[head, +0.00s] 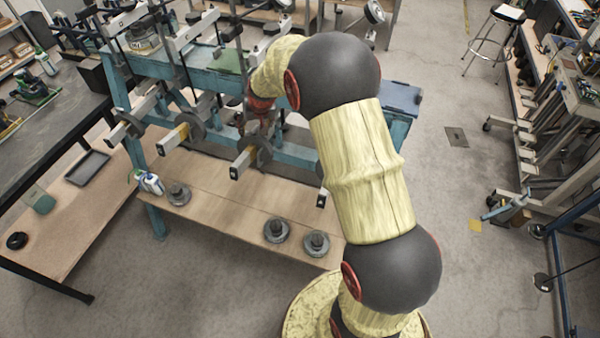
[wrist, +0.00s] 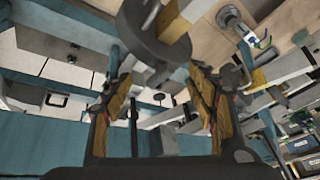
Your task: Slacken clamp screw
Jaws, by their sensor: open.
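The blue lever frame (head: 225,70) carries several grey lever beams with dark discs. One beam with a yellow side (head: 172,138) points toward the front left, and another beam (head: 243,162) sits to its right with a disc (head: 262,150). My gripper (wrist: 163,85) is open, its yellow-padded fingers apart, with no object held between them. A large grey disc with a beam end (wrist: 155,30) shows just above and beyond the fingertips in the wrist view. In the head view my gripper is mostly hidden by my arm and the beams. I cannot clearly pick out the clamp screw.
Round weights (head: 276,230) and white bottles (head: 150,183) stand on the wooden lower shelf (head: 225,205). A dark workbench (head: 60,120) stands at left. A stool (head: 490,40) and equipment racks are at right. The floor right of my arm is mostly clear.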

